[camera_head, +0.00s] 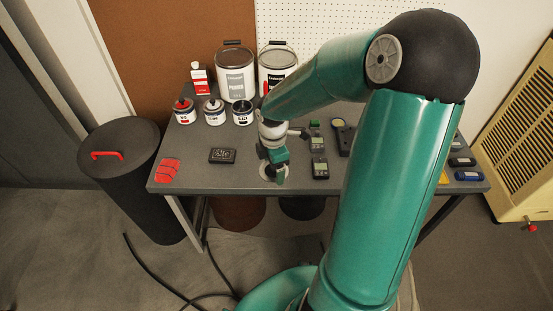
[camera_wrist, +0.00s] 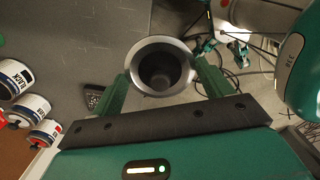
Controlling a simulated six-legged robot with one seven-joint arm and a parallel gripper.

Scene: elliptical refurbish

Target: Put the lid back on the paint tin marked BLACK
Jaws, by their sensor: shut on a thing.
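The small white tin marked BLACK (camera_head: 243,115) stands upright at the back of the grey table, rightmost in a row of small tins. Its top looks dark; I cannot tell whether that is paint or a cover. Its label also shows at the left edge of the wrist view (camera_wrist: 16,77). My gripper (camera_head: 273,166) is in front of and to the right of this tin, apart from it. In the wrist view my gripper (camera_wrist: 161,75) is shut on a round, grey-rimmed lid-like piece (camera_wrist: 143,51) with a dark raised centre.
Tins marked RED (camera_head: 184,115) and another small tin (camera_head: 214,115) stand left of BLACK. Large paint cans (camera_head: 236,77) are behind. A dark block (camera_head: 222,156), red pieces (camera_head: 168,170) and handheld meters (camera_head: 319,168) lie on the table. The front-middle tabletop is partly clear.

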